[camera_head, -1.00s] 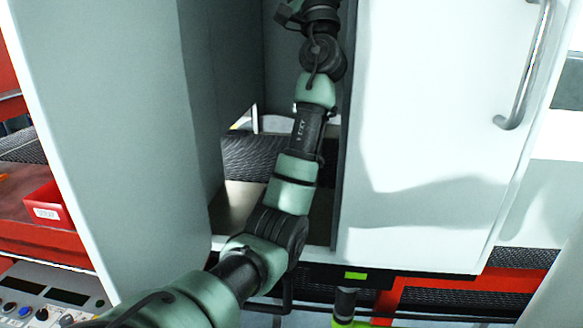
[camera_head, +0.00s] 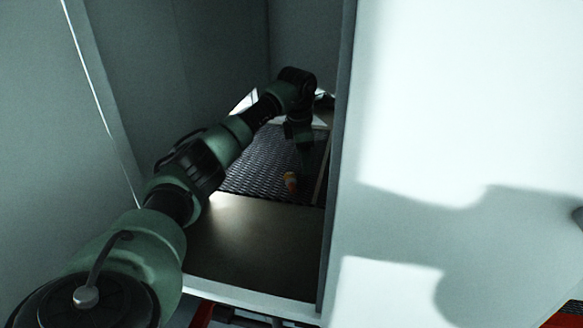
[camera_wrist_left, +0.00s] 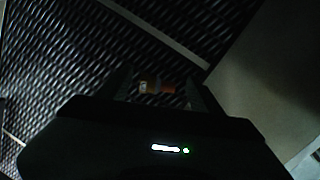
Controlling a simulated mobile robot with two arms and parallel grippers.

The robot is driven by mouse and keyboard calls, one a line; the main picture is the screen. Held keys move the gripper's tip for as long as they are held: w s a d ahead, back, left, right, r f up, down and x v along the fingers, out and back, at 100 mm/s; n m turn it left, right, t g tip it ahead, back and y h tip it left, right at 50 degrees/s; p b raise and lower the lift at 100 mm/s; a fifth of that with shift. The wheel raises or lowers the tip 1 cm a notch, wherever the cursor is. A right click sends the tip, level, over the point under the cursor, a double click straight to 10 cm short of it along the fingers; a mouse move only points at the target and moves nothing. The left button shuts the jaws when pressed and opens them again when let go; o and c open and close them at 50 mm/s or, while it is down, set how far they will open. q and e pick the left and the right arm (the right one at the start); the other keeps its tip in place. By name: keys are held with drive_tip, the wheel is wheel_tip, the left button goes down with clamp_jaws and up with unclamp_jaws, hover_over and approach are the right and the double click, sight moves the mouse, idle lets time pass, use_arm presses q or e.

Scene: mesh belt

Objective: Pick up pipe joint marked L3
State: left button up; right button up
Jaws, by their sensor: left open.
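A small orange and pale piece, which looks like the pipe joint (camera_head: 290,181), lies on the dark mesh belt (camera_head: 248,165) inside the cabinet. Its marking cannot be read. It also shows in the left wrist view (camera_wrist_left: 164,88), dim, between my open fingers. My left arm reaches in from the left through the cabinet opening and bends down. My left gripper (camera_wrist_left: 160,85) is open over the belt, with the piece between or just below its fingertips; contact cannot be told. In the head view the fingers are lost in shadow. My right gripper is not in view.
Cabinet walls (camera_head: 170,60) stand close on the left and behind. A white door or panel (camera_head: 450,120) bounds the right side. A flat tan plate (camera_head: 255,235) lies in front of the belt. A light strip (camera_wrist_left: 150,30) crosses the belt.

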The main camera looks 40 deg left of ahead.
sight(291, 181)
use_arm(q)
drive_tip(key=shift+g+y, duration=0.3)
drive_tip(key=shift+g, duration=0.5)
drive_tip(key=s+a+f, duration=0.2)
drive_tip(key=s, duration=0.1)
drive_tip(key=shift+a, duration=0.25)
drive_tip(key=shift+f+p, duration=0.55)
drive_tip(key=shift+f, duration=0.2)
drive_tip(key=f, duration=0.2)
drive_tip(key=w+f+p, duration=0.1)
drive_tip(key=f, duration=0.1)
drive_tip(key=shift+a+f+p, duration=0.15)
drive_tip(key=shift+f+p, duration=0.15)
drive_tip(key=shift+f, duration=0.15)
